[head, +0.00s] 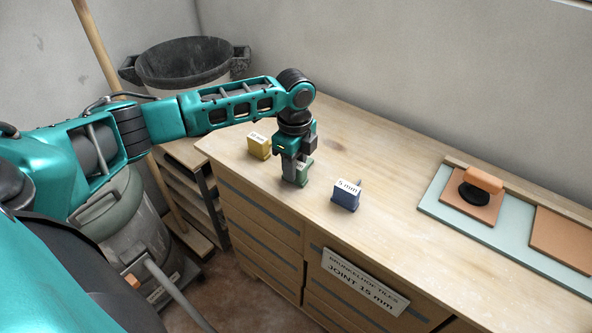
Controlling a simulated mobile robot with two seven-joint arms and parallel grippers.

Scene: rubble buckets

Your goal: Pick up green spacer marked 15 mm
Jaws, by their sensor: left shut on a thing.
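The green spacer (303,176) stands on the wooden bench top (330,130) near its left front edge. Its label is mostly hidden by my gripper, so I cannot read the full marking. My left gripper (296,172) points down from above and is shut on the green spacer. The spacer looks to be at or very close to the bench top; I cannot tell whether it touches. A yellow spacer (259,147) stands behind it to the left. A blue spacer marked 5 mm (345,196) stands to the right. My right gripper is not in view.
A pale board (437,203) with brown tiles and an orange-handled tool (482,182) lies at the right. A sign reading JOINT 15 mm (364,282) is on the bench front. A black bucket (183,65) stands behind left. The middle bench top is clear.

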